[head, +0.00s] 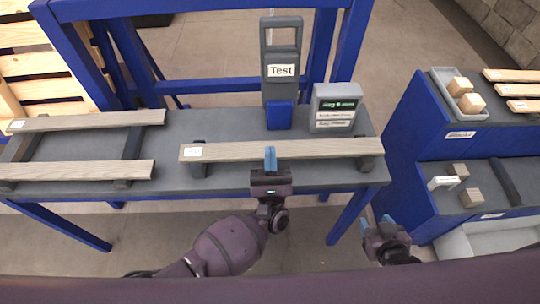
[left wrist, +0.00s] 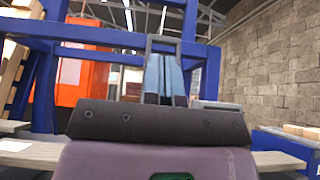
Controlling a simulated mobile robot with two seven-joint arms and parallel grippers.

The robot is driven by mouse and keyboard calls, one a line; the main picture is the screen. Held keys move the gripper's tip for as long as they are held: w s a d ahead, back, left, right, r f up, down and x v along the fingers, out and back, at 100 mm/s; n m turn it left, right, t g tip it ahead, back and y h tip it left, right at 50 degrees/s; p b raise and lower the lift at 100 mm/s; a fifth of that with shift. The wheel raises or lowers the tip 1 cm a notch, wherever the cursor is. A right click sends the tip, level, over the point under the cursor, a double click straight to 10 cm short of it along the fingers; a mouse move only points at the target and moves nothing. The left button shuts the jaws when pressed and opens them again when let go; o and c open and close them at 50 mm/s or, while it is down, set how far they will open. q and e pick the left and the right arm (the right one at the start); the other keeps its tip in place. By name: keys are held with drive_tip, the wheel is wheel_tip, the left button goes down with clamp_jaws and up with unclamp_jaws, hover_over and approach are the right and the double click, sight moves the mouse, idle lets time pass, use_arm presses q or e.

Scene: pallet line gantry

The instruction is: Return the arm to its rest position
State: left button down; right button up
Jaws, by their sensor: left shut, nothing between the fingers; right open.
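My left gripper (head: 270,158) is shut and empty, its blue fingers together. In the head view it overlaps the middle of a grey-brown plank (head: 325,149); I cannot tell the height between them. The left wrist view shows the same shut fingers (left wrist: 165,76), pointing ahead, with nothing held. My right gripper (head: 376,222) is open and empty, low at the right, over the gap between the grey-topped table (head: 230,125) and the blue side unit (head: 400,150).
A tall grey "Test" holder (head: 283,50) with a blue block (head: 280,116) and a grey display box (head: 335,105) stand behind the plank. Two more planks (head: 80,170) lie left. A blue frame (head: 215,86) rises behind. Small blocks (head: 460,86) sit on the right unit.

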drive_tip(key=shift+w+r, duration=0.15)
drive_tip(key=shift+w, duration=0.05)
drive_tip(key=shift+w, duration=0.1)
